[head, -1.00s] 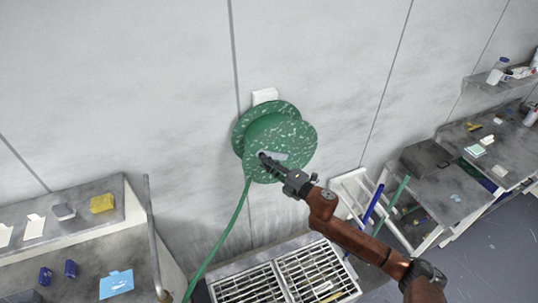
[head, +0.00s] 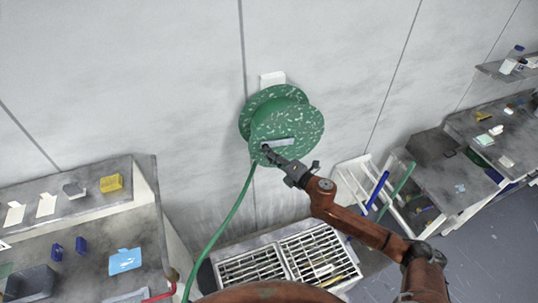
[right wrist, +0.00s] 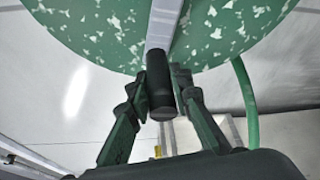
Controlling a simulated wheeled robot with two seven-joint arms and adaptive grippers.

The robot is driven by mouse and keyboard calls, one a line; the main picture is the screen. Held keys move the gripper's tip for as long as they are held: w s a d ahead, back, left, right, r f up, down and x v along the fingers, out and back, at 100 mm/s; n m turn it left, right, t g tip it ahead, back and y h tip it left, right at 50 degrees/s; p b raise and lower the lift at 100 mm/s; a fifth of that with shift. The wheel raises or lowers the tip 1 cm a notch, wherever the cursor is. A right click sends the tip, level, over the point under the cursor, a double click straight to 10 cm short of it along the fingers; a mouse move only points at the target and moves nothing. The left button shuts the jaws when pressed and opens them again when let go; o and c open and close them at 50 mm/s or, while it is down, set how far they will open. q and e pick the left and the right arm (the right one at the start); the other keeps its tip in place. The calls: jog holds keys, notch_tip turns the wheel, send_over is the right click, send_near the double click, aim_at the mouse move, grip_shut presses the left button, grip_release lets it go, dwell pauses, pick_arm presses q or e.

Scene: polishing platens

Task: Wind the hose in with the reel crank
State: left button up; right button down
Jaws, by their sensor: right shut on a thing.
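The green speckled hose reel (head: 290,122) is mounted on the wall in the head view, and its face fills the top of the right wrist view (right wrist: 85,30). Its grey crank arm (head: 280,141) runs across the front face towards the lower left. The black crank handle (right wrist: 160,88) sticks out from the bar's end. My right gripper (head: 268,151) is shut on this handle, with a finger on each side in the right wrist view (right wrist: 162,92). The green hose (head: 229,218) hangs from the reel down to the lower left. My left gripper is not in view.
A slatted metal grate (head: 290,259) lies below the reel. A left bench (head: 95,235) holds small boxes and a post. At right stand a white rack (head: 357,185) with blue and green bars and grey worktops (head: 450,186). The wall around the reel is clear.

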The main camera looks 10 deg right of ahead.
jog(key=shift+f, duration=0.15)
jog(key=c, duration=1.7)
grip_release()
jog(key=shift+c, duration=0.2)
jog(key=v, duration=1.2)
